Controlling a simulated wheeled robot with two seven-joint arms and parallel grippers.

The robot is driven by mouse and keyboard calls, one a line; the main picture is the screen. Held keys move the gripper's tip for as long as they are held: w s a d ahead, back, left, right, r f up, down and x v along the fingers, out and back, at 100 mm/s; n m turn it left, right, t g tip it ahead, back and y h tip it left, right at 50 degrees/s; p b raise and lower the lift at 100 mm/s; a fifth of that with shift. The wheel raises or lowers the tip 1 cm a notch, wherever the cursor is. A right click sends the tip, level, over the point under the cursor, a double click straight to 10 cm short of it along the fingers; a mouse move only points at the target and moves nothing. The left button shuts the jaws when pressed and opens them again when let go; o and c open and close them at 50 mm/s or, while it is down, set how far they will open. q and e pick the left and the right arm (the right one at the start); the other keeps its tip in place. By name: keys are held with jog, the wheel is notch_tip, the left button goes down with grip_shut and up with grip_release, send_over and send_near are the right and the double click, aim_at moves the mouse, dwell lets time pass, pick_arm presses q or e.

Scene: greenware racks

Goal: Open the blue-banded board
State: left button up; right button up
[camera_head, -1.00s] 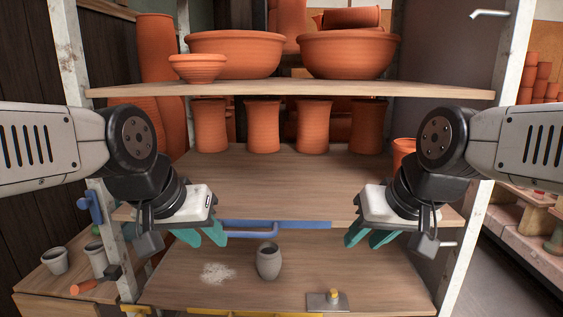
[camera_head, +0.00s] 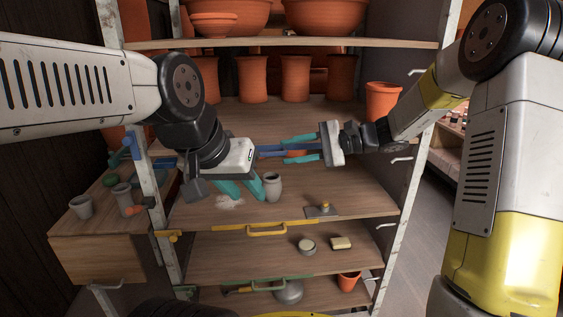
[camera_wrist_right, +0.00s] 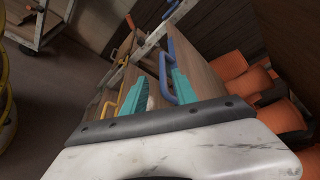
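The blue-banded board (camera_head: 225,118) holds several terracotta tumblers and sits below the top shelf. Its blue band and handle (camera_head: 271,152) are partly hidden by my grippers in the head view. The blue handle also shows in the right wrist view (camera_wrist_right: 162,75). My right gripper (camera_head: 305,150) is open at the handle, with one teal finger above and one below in the head view. In the wrist view the bar appears between the fingers; contact cannot be told. My left gripper (camera_head: 243,188) is open and empty, left of the handle, in front of the lower board.
The yellow-banded board (camera_head: 360,190) below carries a grey vase (camera_head: 273,188) and a metal plate with a knob (camera_head: 323,208). A green-banded board (camera_head: 265,287) lies lower. A side table (camera_head: 95,235) with grey cups stands left. Metal posts (camera_head: 408,200) flank the rack.

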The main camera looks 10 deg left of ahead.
aim_at(271, 153)
jog(key=shift+w+a+f+m+t+y, duration=0.2)
jog(key=shift+w+f+m+t+y, duration=0.05)
jog(key=shift+w+m+t+y, duration=0.1)
jog(key=x, duration=0.7)
jog(key=shift+a+f, duration=0.1)
jog(key=shift+a, duration=0.05)
grip_shut()
dwell(1.1)
